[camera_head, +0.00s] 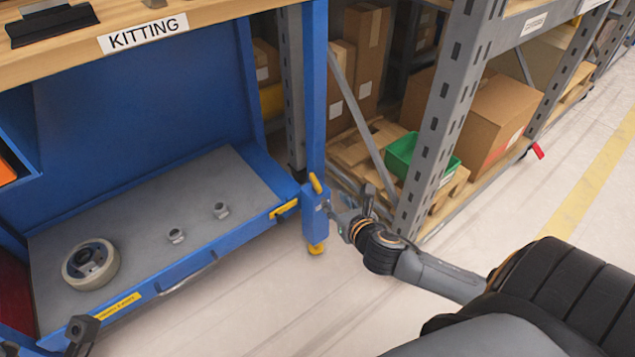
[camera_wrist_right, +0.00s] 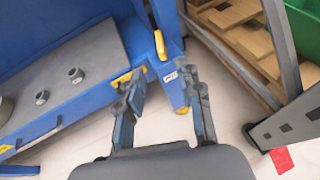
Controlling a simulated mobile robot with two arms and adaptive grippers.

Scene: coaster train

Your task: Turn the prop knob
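I cannot tell for certain which part is the prop knob. A blue corner block (camera_head: 316,212) on the post of the kitting station carries a yellow lever-like piece (camera_head: 316,183) on top and a yellow piece (camera_head: 317,249) at its bottom. My right gripper (camera_head: 345,207) is just right of this block. In the right wrist view its two fingers (camera_wrist_right: 168,92) are apart, with the blue block (camera_wrist_right: 170,75) showing beyond and between them. I see nothing held. Dark finger-like parts, likely my left gripper (camera_head: 82,332), show at the lower left; their opening is unclear.
A low grey shelf (camera_head: 150,260) holds a wheel (camera_head: 91,264) and two nuts (camera_head: 176,236). A yellow latch-like piece (camera_head: 285,209) is on its edge. A grey rack upright (camera_head: 440,120) stands close right of my right gripper. The floor in front is clear.

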